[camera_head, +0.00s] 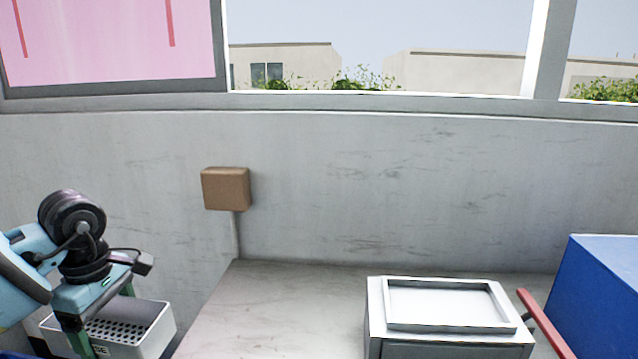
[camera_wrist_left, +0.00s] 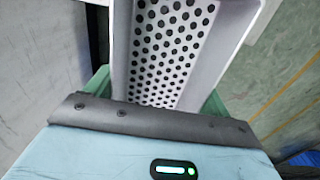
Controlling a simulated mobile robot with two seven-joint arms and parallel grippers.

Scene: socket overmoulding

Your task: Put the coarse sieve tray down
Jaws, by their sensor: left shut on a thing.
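The coarse sieve tray (camera_head: 152,335) is a white, box-like tray with a floor full of round holes. It is at the bottom left of the head view, left of the pale worktop, and also fills the top middle of the left wrist view (camera_wrist_left: 228,48). My left gripper (camera_head: 98,318) is shut on the tray, with a green finger on either side of it in the left wrist view (camera_wrist_left: 157,95). The tray's underside is hidden, so I cannot tell whether it touches anything below. My right gripper is not in view.
The pale worktop (camera_head: 270,300) is bare on its left part. A white box with a shallow raised rim on top (camera_head: 450,343) stands on it at right. A red bar (camera_head: 545,325) and a blue box (camera_head: 600,290) are further right. A brown wall box (camera_head: 226,188) is behind.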

